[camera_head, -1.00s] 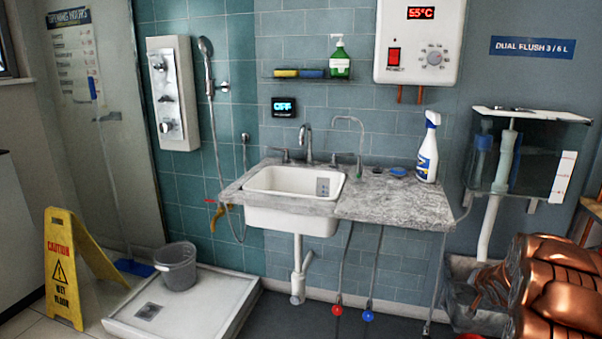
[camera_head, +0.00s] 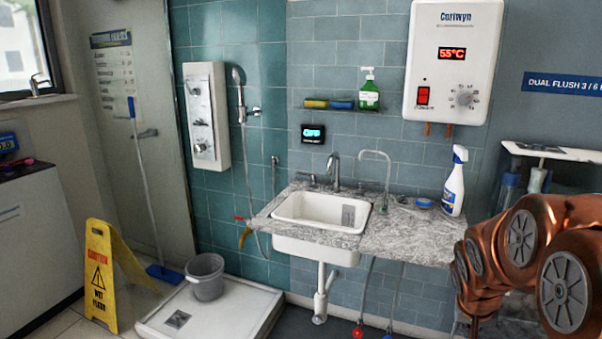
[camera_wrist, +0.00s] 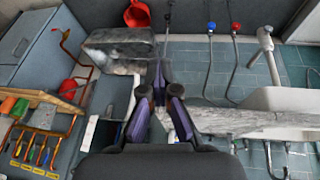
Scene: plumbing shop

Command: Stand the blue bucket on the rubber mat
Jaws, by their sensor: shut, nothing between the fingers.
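I see no blue bucket in either view. A grey bucket (camera_head: 205,277) stands upright on the white shower tray (camera_head: 237,309) in the head view. A red bucket-like container (camera_wrist: 137,14) shows at the top of the wrist view. I cannot make out a rubber mat in either view. My gripper (camera_wrist: 160,88) is shut and empty in the wrist view, with the stone counter and basin behind it. The gripper itself is outside the head view.
A yellow wet-floor sign (camera_head: 106,275) stands left of the shower tray. A sink (camera_head: 320,211) is set in a stone counter (camera_head: 410,232) with a spray bottle (camera_head: 453,182) on it. Copper pipes and tools (camera_wrist: 30,148) hang at the wrist view's lower left.

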